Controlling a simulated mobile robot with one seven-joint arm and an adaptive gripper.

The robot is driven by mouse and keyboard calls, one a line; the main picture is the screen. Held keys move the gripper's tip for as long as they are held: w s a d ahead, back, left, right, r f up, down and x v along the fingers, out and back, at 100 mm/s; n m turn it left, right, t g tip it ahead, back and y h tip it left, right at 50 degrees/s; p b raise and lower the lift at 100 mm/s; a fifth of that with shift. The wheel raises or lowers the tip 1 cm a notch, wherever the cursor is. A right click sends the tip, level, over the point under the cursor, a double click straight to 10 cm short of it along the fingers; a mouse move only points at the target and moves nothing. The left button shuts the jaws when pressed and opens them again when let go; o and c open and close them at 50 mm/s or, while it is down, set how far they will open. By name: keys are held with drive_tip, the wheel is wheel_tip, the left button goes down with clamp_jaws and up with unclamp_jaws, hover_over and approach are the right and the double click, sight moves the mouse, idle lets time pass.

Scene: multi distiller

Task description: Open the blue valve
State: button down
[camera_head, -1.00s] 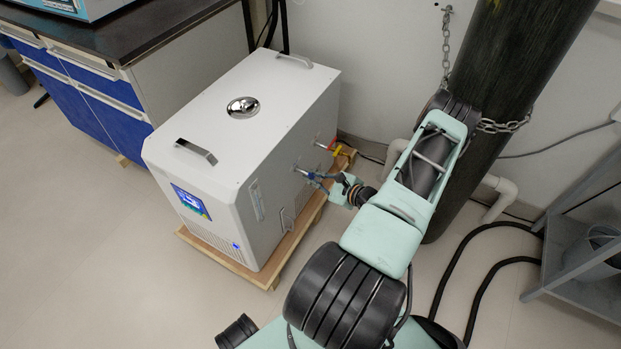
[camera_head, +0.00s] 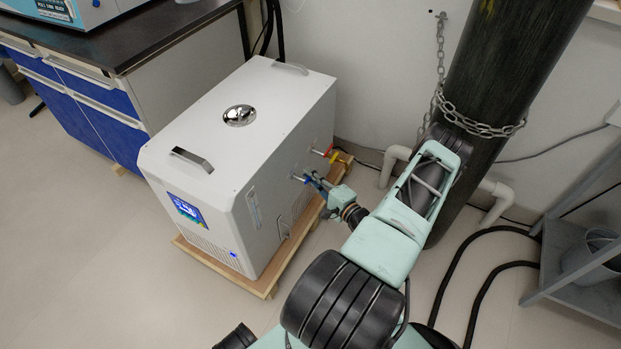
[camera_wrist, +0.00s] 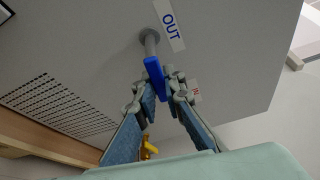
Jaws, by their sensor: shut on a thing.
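The blue valve (camera_wrist: 155,75) has a flat blue handle on a grey pipe stub, beside the OUT label on the white machine. In the wrist view my gripper (camera_wrist: 160,97) has a finger on each side of the handle's lower end and is shut on it. The head view shows the blue valve (camera_head: 298,178) small on the machine's right side, with my gripper (camera_head: 316,184) against it. The fingers hide part of the handle there. How far the handle is turned cannot be told.
The white machine (camera_head: 235,150) stands on a wooden pallet (camera_head: 264,288). A dark chained cylinder (camera_head: 505,80) stands beside my arm. The floor in front is clear.

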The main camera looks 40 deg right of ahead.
drive_tip(key=shift+r+n+t, duration=0.25)
drive_tip(key=shift+n+t, duration=0.05)
drive_tip(key=shift+n, duration=0.4)
drive_tip(key=c, duration=2)
unclamp_jaws()
drive_tip(key=s, duration=0.7)
drive_tip(key=shift+s, duration=0.3)
drive_tip(key=shift+r, duration=0.15)
